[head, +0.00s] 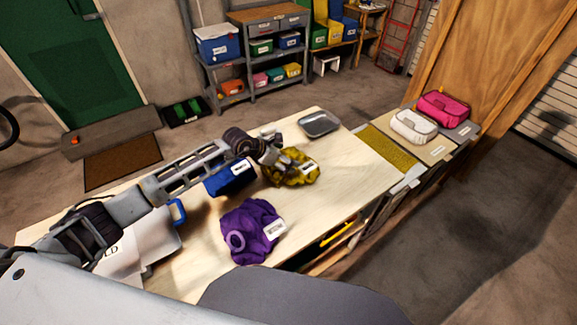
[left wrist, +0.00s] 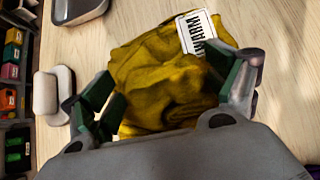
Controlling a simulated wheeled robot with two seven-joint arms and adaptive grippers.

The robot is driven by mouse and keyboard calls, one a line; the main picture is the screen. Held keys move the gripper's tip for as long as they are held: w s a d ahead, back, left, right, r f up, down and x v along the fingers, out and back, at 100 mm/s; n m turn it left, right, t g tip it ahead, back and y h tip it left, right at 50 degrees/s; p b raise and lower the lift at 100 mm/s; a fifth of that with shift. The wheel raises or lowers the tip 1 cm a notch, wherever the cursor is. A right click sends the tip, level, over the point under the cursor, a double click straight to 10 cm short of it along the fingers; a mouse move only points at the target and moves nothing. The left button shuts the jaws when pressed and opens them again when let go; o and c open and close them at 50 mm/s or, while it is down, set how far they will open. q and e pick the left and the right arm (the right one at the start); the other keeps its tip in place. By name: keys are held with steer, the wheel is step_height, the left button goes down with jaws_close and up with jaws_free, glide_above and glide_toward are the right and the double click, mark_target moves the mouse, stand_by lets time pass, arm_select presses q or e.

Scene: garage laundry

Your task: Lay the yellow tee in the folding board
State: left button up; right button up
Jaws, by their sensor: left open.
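The yellow tee (head: 296,168) lies crumpled on the wooden table, with a white tag on it. It also fills the middle of the left wrist view (left wrist: 165,75), where its tag reads "WARM". My left gripper (head: 272,157) is over the tee; in the left wrist view its open fingers (left wrist: 170,95) stand to either side of the cloth. I cannot tell whether they touch it. The folding board (head: 150,240) seems to be the pale panel with dark lettering at the table's near left, partly hidden by my left arm. My right gripper is not in view.
A purple garment (head: 250,230) and a blue one (head: 228,180) lie near the tee. A grey tray (head: 319,123) sits at the table's far edge. Bare tabletop lies right of the purple garment.

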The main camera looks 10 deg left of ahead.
mark_target(285, 164)
arm_select(q)
steer(key=shift+c, duration=0.5)
steer(key=c, duration=1.5)
steer(key=shift+c, duration=0.2)
steer(key=shift+r, duration=0.15)
step_height(285, 164, up, 10)
steer(key=b, duration=0.1)
steer(key=shift+b, duration=0.3)
